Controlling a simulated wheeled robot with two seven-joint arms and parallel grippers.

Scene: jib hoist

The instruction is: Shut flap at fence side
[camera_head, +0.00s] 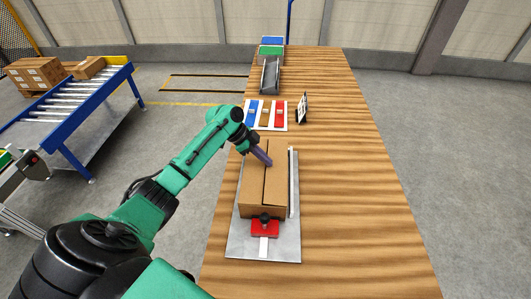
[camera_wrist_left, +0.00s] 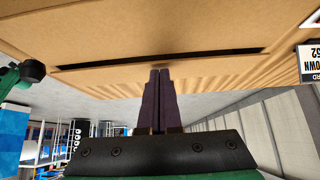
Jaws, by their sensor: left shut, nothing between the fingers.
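A brown cardboard box (camera_head: 252,190) sits on a grey metal plate (camera_head: 238,247) on the wooden table. Its two top flaps lie almost flat, with a narrow dark gap running lengthwise between them. The fence-side flap (camera_head: 279,185) is the right one, beside the upright pale fence (camera_head: 294,185). My left gripper (camera_head: 267,161) is shut and empty, its purple fingers slanting down at the far part of the box top by the gap. In the left wrist view its fingertips (camera_wrist_left: 160,72) lie close to the slit; contact is unclear. My right gripper is not in view.
A red clamp (camera_head: 265,229) with a black knob stands at the box's near end. Behind the box are a tray of blue, brown and red pieces (camera_head: 265,126) and a small sign (camera_head: 302,108). The table's right side is clear. A roller conveyor (camera_head: 75,95) stands at left.

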